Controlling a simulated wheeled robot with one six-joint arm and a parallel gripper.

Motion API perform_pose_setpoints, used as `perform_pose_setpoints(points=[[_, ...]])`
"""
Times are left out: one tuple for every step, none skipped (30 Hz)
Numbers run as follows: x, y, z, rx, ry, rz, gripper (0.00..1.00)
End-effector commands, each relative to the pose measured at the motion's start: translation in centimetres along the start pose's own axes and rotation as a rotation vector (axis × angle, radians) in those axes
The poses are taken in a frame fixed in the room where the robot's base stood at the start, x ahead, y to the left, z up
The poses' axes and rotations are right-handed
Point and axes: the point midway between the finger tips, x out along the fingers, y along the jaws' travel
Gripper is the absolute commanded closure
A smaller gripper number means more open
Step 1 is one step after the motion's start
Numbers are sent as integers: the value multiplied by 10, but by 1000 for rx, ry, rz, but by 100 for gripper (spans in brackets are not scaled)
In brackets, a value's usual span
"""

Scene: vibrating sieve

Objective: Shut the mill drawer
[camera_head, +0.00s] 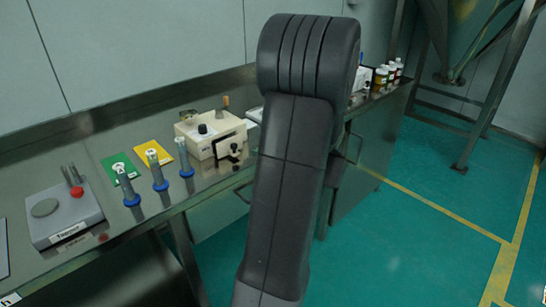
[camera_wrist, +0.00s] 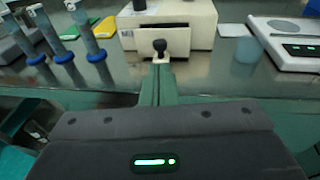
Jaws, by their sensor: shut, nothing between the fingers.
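The mill (camera_head: 198,143) is a cream box on the steel bench, with a black knob and a lever on top. It also shows at the top of the wrist view (camera_wrist: 204,19). Its drawer front (camera_wrist: 147,42) is a pale plate with a black knob (camera_wrist: 160,46). In the head view the drawer front (camera_head: 224,153) seems to stand a little out from the body; the exact gap is hard to tell. My gripper (camera_wrist: 161,64) is shut and empty, pointing at the drawer knob. Its tips look close below or before the knob; contact is unclear. My arm hides the gripper in the head view.
Several grey tubes with blue collars (camera_head: 158,170) stand left of the mill, by green (camera_head: 112,172) and yellow (camera_head: 148,149) cards. A grey device with a red button (camera_head: 66,215) sits further left. A white scale (camera_wrist: 289,45) lies right of the mill. Bottles (camera_head: 383,77) stand farther right.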

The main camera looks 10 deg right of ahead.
Motion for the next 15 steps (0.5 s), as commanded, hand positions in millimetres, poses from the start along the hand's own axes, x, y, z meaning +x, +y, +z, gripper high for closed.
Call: perform_pose_setpoints(points=[[12, 1, 0, 0, 2, 5, 100], [18, 1, 0, -1, 1, 5, 100], [26, 1, 0, -1, 1, 4, 100], [31, 1, 0, -1, 1, 4, 100], [37, 1, 0, -1, 1, 5, 100], [43, 1, 0, 0, 1, 3, 100], [48, 1, 0, 0, 1, 3, 100], [52, 1, 0, -1, 1, 4, 100], [56, 1, 0, -1, 1, 3, 100], [59, 1, 0, -1, 1, 3, 100], [62, 1, 0, -1, 1, 2, 100], [65, 0, 0, -1, 1, 1, 100], [67, 0, 0, 0, 1, 1, 100], [68, 0, 0, 0, 1, 1, 100], [69, 0, 0, 0, 1, 1, 100]])
